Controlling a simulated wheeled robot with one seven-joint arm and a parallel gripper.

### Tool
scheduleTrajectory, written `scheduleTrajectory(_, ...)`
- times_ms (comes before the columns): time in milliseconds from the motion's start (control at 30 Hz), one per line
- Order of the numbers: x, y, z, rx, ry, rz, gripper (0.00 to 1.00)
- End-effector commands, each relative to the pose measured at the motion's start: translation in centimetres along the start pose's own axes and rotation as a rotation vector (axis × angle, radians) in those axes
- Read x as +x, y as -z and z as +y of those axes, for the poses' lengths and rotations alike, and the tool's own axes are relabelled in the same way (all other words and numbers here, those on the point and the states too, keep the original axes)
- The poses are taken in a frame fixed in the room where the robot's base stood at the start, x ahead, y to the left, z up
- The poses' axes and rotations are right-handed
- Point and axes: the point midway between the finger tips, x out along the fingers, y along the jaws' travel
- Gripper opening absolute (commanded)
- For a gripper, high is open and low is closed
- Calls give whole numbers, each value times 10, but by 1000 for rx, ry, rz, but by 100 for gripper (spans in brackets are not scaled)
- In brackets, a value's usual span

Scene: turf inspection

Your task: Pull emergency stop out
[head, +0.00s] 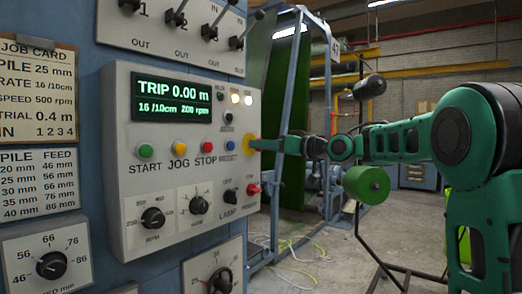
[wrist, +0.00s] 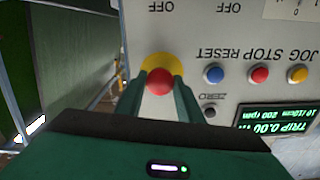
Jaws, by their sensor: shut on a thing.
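The emergency stop is a red round button on a yellow base on the right edge of the control panel; in the wrist view the red button (wrist: 159,82) shows between my fingers, with the yellow base (wrist: 160,62) behind it. In the head view only the yellow base (head: 252,146) shows clearly; the red head is hidden by my gripper. My gripper (head: 262,145) reaches in from the right and is shut on the button, one green finger at each side. I cannot tell whether the button is pressed in or out.
The grey control panel (head: 118,215) carries a lit display (head: 171,98), a blue reset button (head: 231,146), a red stop button (head: 206,147) and several knobs close by. A blue metal frame (head: 276,190) stands behind my gripper. A green spool (head: 366,185) is below my arm.

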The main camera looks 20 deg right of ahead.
Motion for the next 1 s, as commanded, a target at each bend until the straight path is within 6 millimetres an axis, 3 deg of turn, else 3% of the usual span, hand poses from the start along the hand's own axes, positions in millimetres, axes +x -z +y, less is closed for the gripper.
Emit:
scheduleTrajectory(133,-16,0,1,-1,-4,0,0)
scheduleTrajectory(367,-17,0,2,-1,-3,-1,0)
scheduleTrajectory(400,-17,0,2,-1,-4,-1,43)
scheduleTrajectory(433,-17,0,2,-1,-4,-1,50)
scheduleTrajectory(767,-17,0,1,0,-2,-1,52)
scheduleTrajectory(1000,-44,0,2,0,-6,0,52)
